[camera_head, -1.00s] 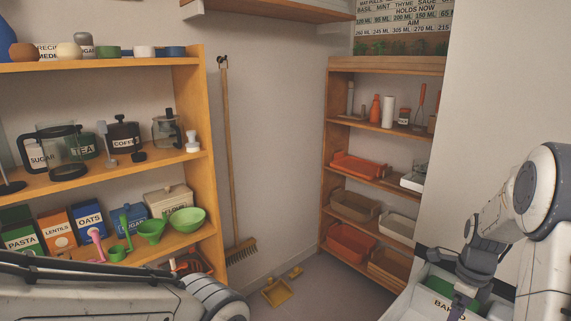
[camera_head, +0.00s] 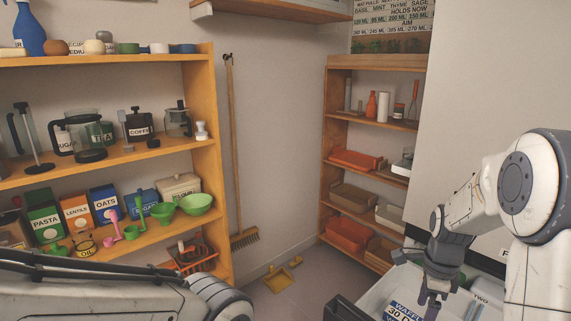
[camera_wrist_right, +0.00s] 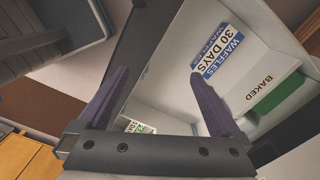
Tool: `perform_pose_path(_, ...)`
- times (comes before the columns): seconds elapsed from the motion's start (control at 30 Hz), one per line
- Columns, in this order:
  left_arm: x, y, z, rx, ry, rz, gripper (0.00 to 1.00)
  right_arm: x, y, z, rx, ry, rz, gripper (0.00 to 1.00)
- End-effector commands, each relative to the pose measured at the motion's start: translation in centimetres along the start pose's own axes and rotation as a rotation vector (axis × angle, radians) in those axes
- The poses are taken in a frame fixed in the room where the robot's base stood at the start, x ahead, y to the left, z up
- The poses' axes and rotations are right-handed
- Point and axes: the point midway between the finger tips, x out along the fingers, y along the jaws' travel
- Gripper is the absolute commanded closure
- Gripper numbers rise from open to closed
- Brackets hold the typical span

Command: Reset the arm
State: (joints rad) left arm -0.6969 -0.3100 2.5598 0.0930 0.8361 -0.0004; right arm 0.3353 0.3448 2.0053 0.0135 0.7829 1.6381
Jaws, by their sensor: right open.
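My right gripper (camera_head: 432,297) is above a white bin at the lower right of the head view. In the right wrist view my right gripper (camera_wrist_right: 155,88) has its two dark fingers spread wide with nothing between them. My left arm comes in along the lower left of the head view, and its gripper is out of the frame.
The white bin (camera_head: 371,306) holds a waffles box (camera_head: 404,312), also in the right wrist view (camera_wrist_right: 227,50), beside a box labelled BAKED (camera_wrist_right: 268,85). A wooden shelf (camera_head: 212,150) with jars and boxes stands left. A broom (camera_head: 233,150) hangs on the wall; a yellow dustpan (camera_head: 279,281) lies on the floor.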

Motion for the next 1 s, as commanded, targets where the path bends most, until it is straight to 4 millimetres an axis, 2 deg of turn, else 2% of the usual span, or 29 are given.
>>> perform_pose_path(0.03,0.6,-0.1,0.0,0.000,0.000,0.000,0.50,0.1,0.7,1.4,-0.085,-0.002,-0.003,0.00)
perform_pose_path(0.17,1.6,-0.1,0.1,0.000,0.000,0.000,0.50,0.0,3.2,5.1,-0.352,-0.009,-0.007,0.00)
perform_pose_path(0.27,2.5,-0.2,0.1,0.000,-0.001,0.000,0.50,0.0,5.9,8.1,-0.609,-0.016,-0.012,0.00)
perform_pose_path(0.37,3.8,-0.3,0.2,0.000,0.000,0.000,0.50,0.3,9.9,11.4,-0.947,-0.025,-0.019,0.00)
perform_pose_path(0.4,4.4,-0.3,0.2,0.000,0.000,0.000,0.50,0.4,12.0,12.7,-1.107,-0.030,-0.024,0.00)
perform_pose_path(0.5,5.6,-0.4,0.3,0.000,-0.001,0.000,0.50,0.8,16.8,14.8,-1.486,-0.041,-0.034,0.00)
perform_pose_path(0.7,7.0,-0.5,0.4,0.000,0.000,0.000,0.50,1.8,23.6,15.9,-2.016,-0.059,-0.051,0.00)
perform_pose_path(1.0,8.7,-0.6,0.5,0.000,0.000,0.000,0.50,3.5,30.2,15.1,-2.586,-0.081,-0.080,0.00)
